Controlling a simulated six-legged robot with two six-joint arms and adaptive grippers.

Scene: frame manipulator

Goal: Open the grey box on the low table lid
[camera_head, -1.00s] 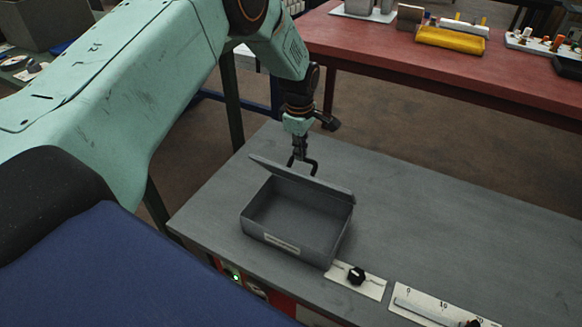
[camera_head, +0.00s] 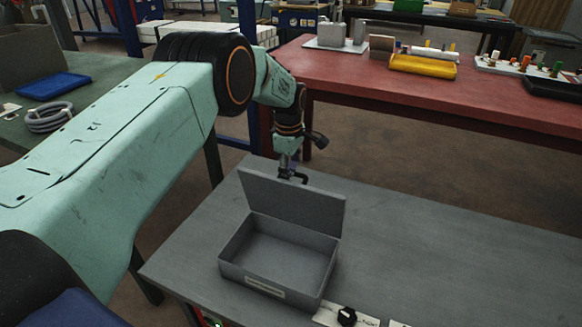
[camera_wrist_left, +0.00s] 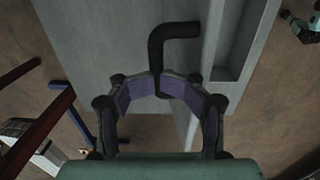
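The grey box (camera_head: 262,290) sits on the low grey table (camera_head: 430,265) with its hollow inside in view and empty. Its lid (camera_head: 293,205) stands raised at the back edge, roughly upright, inner face toward me. My left gripper (camera_head: 289,172) is behind the lid, close to its upper edge; I cannot tell whether it touches. In the left wrist view, its purple-padded fingers (camera_wrist_left: 160,88) close around a black bent rod (camera_wrist_left: 175,32), which sticks out beyond the fingertips. My right gripper is not in view.
The table right of the box is clear. A red table (camera_head: 385,95) with a yellow tray (camera_head: 422,67) stands behind. A green table (camera_head: 100,95) is at left.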

